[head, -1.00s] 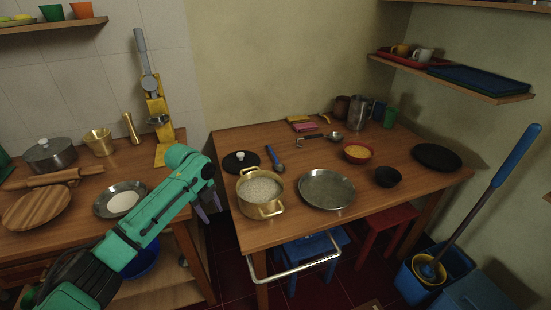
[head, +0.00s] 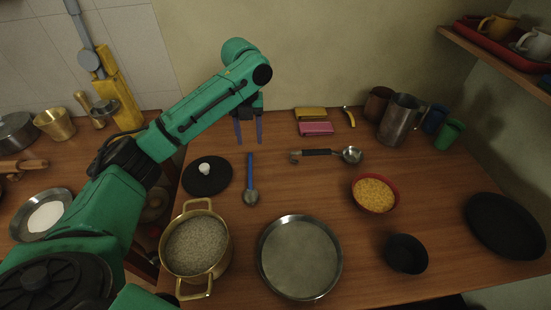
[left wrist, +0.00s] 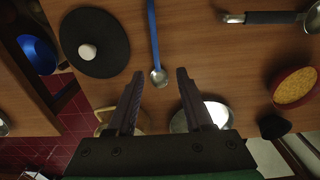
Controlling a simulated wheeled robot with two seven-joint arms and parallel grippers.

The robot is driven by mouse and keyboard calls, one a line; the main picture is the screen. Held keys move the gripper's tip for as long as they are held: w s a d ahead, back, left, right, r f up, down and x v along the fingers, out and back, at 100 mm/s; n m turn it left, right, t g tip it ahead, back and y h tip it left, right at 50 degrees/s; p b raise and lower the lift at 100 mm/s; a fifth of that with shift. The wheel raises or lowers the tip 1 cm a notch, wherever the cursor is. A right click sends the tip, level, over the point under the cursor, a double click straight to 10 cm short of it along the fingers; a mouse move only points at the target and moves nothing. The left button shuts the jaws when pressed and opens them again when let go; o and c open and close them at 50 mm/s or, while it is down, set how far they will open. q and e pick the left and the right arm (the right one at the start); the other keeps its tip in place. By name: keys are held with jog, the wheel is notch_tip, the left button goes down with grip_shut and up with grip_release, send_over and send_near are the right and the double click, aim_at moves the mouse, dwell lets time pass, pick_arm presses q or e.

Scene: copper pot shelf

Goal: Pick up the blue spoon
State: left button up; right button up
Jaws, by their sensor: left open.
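The blue spoon (head: 249,178) lies on the wooden table, its blue handle pointing to the back and its metal bowl toward the front. It is between the black lid and the black-handled ladle. My left gripper (head: 249,138) is open and empty above the back of the table, its fingers pointing down beyond the handle's far end. In the left wrist view the spoon (left wrist: 155,45) lies ahead of the open fingers (left wrist: 156,75), with its bowl nearest them and apart from them. My right gripper does not show.
A black lid (head: 207,175) lies left of the spoon. A brass pot (head: 196,246) and a steel pan (head: 300,258) stand in front. Sponges (head: 316,128) lie near the back wall.

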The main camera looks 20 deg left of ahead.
pick_arm(q)
send_over(250, 175)
notch_tip(250, 175, down, 6)
jog(key=f, duration=0.1)
notch_tip(250, 175, down, 6)
jog(key=shift+s+f+p, duration=0.1)
jog(key=shift+f+p, duration=0.1)
jog(key=shift+p, duration=0.6)
jog(key=shift+f, duration=0.15)
jog(key=shift+c, duration=0.9)
grip_shut()
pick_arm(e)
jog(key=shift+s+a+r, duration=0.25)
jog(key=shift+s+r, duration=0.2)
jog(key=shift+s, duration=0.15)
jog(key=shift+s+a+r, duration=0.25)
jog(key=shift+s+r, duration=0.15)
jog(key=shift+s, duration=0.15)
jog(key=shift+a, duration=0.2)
